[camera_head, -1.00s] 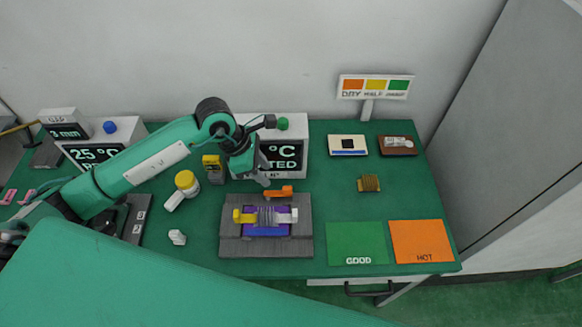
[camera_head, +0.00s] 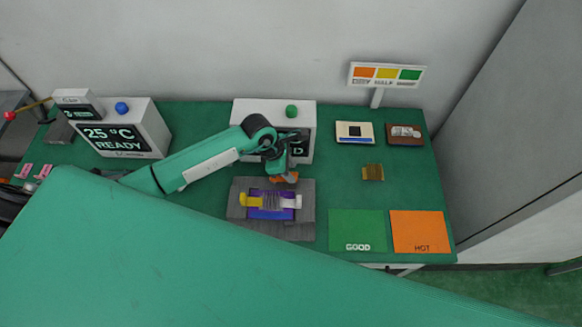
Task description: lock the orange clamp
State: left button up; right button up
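The orange clamp (camera_head: 289,179) sits at the back edge of the grey fixture (camera_head: 237,212), partly hidden by my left gripper. The fixture holds a purple block (camera_head: 268,213) with a grey ribbed part, a yellow end (camera_head: 251,201) at left and a white end (camera_head: 291,202) at right. My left gripper (camera_head: 287,176) points down right over the clamp, at or very near it. Its fingers are too small and covered to tell open from shut. My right gripper is not in view.
Behind my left arm stands a white box with a green button (camera_head: 292,111); at left is a box reading 25 °C READY (camera_head: 120,139). A green GOOD mat (camera_head: 357,230) and orange HOT mat (camera_head: 420,231) lie right. A large green surface covers the foreground.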

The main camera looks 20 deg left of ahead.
pick_arm(q)
jog(key=shift+d+f, duration=0.2)
jog(key=shift+f, duration=0.45)
grip_shut()
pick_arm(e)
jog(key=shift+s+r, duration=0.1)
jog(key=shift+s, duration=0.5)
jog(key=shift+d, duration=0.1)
